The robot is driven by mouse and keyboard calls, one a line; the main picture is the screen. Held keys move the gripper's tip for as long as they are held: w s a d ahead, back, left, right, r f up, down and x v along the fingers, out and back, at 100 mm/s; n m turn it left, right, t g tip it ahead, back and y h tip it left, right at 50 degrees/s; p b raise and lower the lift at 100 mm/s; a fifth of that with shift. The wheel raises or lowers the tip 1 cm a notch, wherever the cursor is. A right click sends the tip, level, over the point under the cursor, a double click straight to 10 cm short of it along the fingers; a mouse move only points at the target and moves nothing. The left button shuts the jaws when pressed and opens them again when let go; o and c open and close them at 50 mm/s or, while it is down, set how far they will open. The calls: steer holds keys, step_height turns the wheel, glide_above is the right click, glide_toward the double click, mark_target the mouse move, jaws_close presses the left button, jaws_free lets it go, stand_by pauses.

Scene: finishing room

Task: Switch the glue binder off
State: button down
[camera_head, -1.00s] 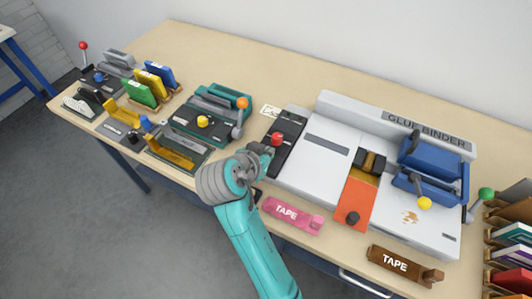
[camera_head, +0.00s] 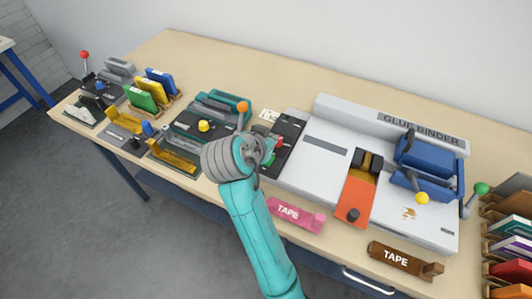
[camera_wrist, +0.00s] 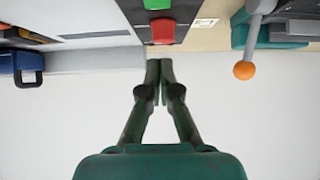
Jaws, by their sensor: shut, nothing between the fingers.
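The glue binder (camera_head: 310,168) is a large white machine with a "GLUE BINDER" label, a blue clamp (camera_head: 425,165) and an orange plate. A dark control panel (camera_head: 288,133) lies along its left side. In the wrist view the panel bears a red button (camera_wrist: 163,31) and a green button (camera_wrist: 157,4). My gripper (camera_wrist: 159,62) is shut and empty, its fingertips just below the red button in that picture; I cannot tell whether they touch it.
A teal machine with an orange-knobbed lever (camera_head: 242,107) stands left of the binder. A pink tape dispenser (camera_head: 290,213) and a brown tape dispenser (camera_head: 400,259) lie along the front edge. A rack of books (camera_head: 510,230) stands at right. The table's back strip is clear.

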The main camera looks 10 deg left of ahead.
steer(key=w+r+v, duration=0.1)
steer(key=v, duration=0.8)
steer(key=shift+d+r, duration=0.2)
steer(key=shift+r, duration=0.35)
steer(key=shift+s, duration=0.15)
